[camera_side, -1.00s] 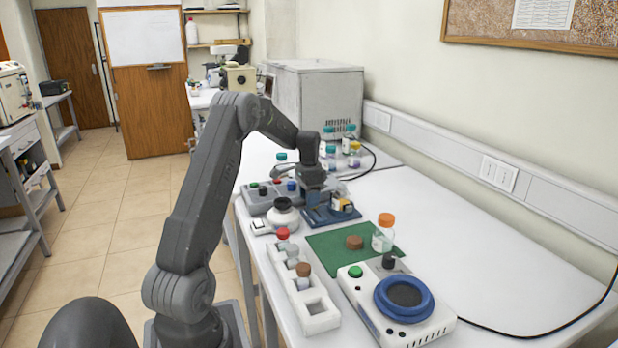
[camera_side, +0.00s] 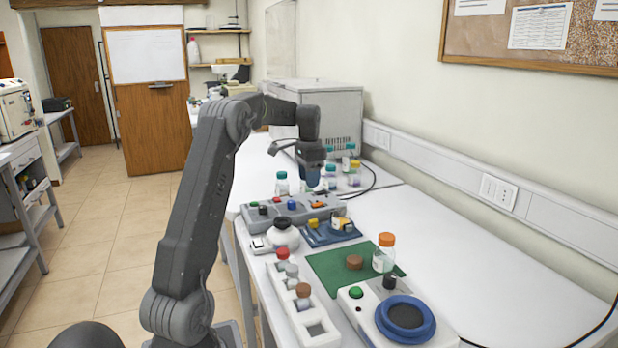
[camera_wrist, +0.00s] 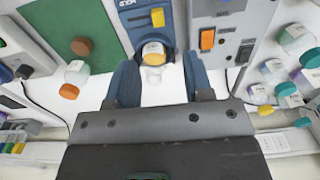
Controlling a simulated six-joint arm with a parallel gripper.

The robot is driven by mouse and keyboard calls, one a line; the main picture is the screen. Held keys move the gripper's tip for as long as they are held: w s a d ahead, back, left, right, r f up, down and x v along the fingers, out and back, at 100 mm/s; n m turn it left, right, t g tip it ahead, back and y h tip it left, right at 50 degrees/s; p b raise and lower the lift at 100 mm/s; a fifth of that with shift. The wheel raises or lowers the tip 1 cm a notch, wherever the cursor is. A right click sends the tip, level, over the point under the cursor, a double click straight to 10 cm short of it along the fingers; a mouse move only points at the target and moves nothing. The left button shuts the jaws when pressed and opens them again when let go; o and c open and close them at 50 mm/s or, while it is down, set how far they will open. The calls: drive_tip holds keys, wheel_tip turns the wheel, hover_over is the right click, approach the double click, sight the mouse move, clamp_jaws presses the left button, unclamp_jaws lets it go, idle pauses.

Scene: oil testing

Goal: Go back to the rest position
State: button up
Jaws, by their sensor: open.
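My gripper (camera_side: 312,172) is raised above the bench in the side view, over the grey control box (camera_side: 268,217) and the blue device. In the wrist view its two blue fingers (camera_wrist: 160,82) are apart with nothing held between them. A small vial with a yellow cap (camera_wrist: 153,52) sits at the end of the blue device (camera_wrist: 140,20), beyond the fingertips. In the side view the vial (camera_side: 340,222) stands on the blue device (camera_side: 318,234), clear of my gripper.
Several capped bottles (camera_side: 331,176) stand behind the gripper. A green mat (camera_side: 330,270) carries a brown cap; an orange-capped bottle (camera_side: 384,258) stands at its edge. A white rack (camera_side: 316,326) and a stirrer (camera_side: 405,318) are nearer. The bench's right side is free.

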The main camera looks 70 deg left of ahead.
drive_tip(key=s+d+r+t+y, duration=0.1)
drive_tip(key=d+r, duration=0.3)
drive_tip(key=d, duration=0.8)
drive_tip(key=s+d+r+t, duration=0.1)
drive_tip(key=d+r, duration=0.3)
drive_tip(key=d, duration=0.8)
drive_tip(key=s+d+f+t, duration=0.1)
drive_tip(key=s+d+f, duration=0.1)
drive_tip(key=s+d, duration=0.5)
drive_tip(key=s+d+f+t+h, duration=0.1)
drive_tip(key=s+d+f+t, duration=0.1)
drive_tip(key=s+d, duration=0.5)
drive_tip(key=d, duration=0.2)
drive_tip(key=shift+s+d+f+t, duration=0.15)
drive_tip(key=shift+d+f+t, duration=0.15)
drive_tip(key=shift+f, duration=0.1)
